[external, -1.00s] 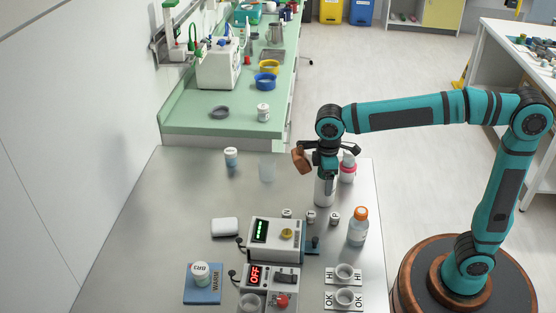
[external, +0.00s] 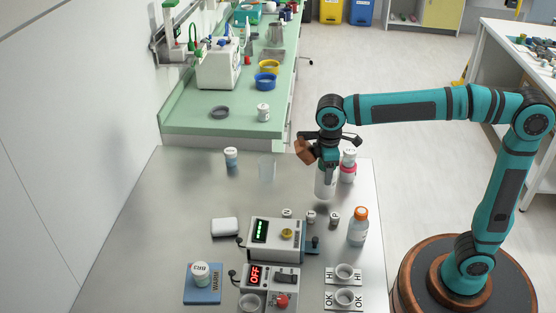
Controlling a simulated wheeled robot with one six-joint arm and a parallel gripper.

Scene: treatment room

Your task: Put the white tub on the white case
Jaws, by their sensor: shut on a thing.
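My gripper (external: 325,170) is shut on a plain white upright cylinder, the white tub (external: 325,187), at the far right part of the steel table. The tub seems to hang a little above the table; my gripper hides its top. The white case (external: 225,227) is small with rounded edges and lies flat on the left part of the table, nearer the camera than the tub. Its top is bare.
A pink-banded bottle (external: 348,167) stands close to the right of the held tub. An orange-capped bottle (external: 358,226), several small vials and a device with a green display (external: 275,239) stand nearer.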

